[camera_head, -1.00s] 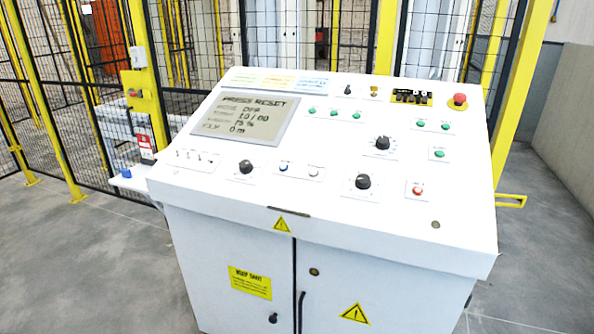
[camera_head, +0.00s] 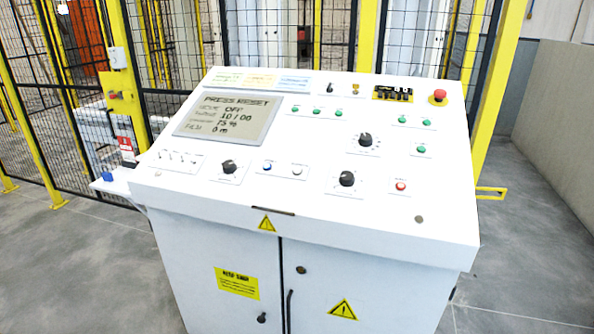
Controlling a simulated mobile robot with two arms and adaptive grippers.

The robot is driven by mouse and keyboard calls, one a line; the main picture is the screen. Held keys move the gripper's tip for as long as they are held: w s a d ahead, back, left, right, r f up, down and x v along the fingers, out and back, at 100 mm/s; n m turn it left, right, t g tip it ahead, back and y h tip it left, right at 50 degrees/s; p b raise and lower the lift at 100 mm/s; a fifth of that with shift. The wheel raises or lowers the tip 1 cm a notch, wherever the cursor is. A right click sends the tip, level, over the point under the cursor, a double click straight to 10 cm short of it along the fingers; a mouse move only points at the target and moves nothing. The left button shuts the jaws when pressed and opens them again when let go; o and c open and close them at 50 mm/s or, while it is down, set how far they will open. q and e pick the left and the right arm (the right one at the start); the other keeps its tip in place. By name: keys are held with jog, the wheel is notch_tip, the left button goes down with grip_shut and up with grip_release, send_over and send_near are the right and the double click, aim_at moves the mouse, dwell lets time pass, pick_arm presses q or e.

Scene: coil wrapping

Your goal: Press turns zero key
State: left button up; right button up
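The white control console (camera_head: 310,211) stands ahead with its sloped panel facing me. Its display (camera_head: 228,117) reads "PRESS RESET", with lines that look like OFF, 10 / 00, 75 % and 0 m. A blue button (camera_head: 267,167) and a white button (camera_head: 297,171) sit below the display. A red button (camera_head: 401,187) is at the lower right. Several green buttons (camera_head: 317,113) are on the upper panel. The small labels are unreadable, so I cannot tell which one is the turns zero key. Neither of my grippers is in view.
Black knobs (camera_head: 347,180), small toggle switches (camera_head: 183,156) and a red emergency stop (camera_head: 438,95) share the panel. A yellow-framed mesh fence (camera_head: 283,35) stands behind the console. Bare grey floor (camera_head: 75,265) lies at left, and a grey wall (camera_head: 560,120) is at right.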

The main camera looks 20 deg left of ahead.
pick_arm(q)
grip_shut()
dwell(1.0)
